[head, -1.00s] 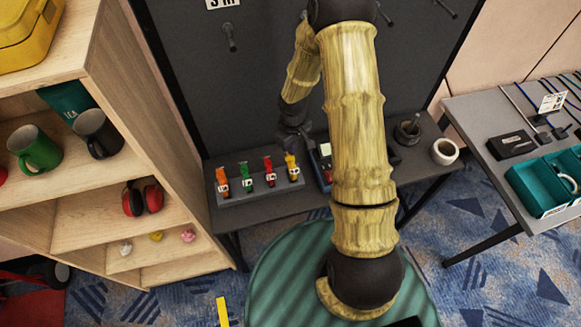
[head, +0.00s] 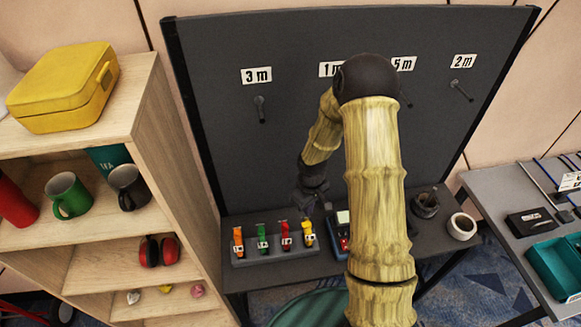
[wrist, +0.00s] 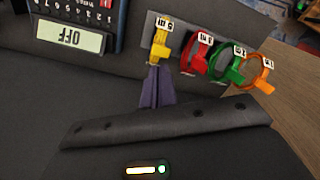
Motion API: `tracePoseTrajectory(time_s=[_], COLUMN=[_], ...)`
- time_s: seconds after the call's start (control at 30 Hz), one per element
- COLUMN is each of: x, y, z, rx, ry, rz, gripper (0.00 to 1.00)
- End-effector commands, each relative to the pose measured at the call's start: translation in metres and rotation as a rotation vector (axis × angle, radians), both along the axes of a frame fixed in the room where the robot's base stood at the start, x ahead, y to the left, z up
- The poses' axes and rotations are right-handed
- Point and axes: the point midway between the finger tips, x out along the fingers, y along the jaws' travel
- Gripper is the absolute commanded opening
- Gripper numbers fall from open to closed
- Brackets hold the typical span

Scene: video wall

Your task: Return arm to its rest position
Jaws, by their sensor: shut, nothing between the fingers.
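My arm, in a bamboo-like pattern with dark joints, stands bent in the middle of the head view. My gripper (head: 307,205) hangs at its end, just above the yellow tagged item (head: 307,233) at the right end of a grey rack. In the wrist view my gripper (wrist: 155,88) shows as dark fingers pressed together, with nothing between them. The fingertips are close to the yellow item (wrist: 159,47); I cannot tell whether they touch it.
Red, green and orange tagged items stand along the rack (head: 278,258). A device with a display (wrist: 68,36) is beside it. A pegboard (head: 290,130) rises behind. A wooden shelf (head: 140,75) stands left, a side table (head: 490,185) right. White and dark rings lie on the bench.

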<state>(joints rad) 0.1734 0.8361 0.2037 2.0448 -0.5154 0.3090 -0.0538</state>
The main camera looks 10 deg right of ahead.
Motion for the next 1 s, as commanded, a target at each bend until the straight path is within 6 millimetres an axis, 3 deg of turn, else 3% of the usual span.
tracePoseTrajectory(time_s=[0.27,0.57,0.8,1.0], x=[-0.002,-0.031,-0.070,-0.109], y=[0.003,0.002,0.002,0.003], z=[0.009,0.080,0.134,0.169], rx=[-0.006,-0.031,-0.022,0.012], ry=[-0.008,-0.071,-0.136,-0.190], rz=[-0.005,-0.134,-0.279,-0.405], gripper=[0.00,0.00,0.00,0.00])
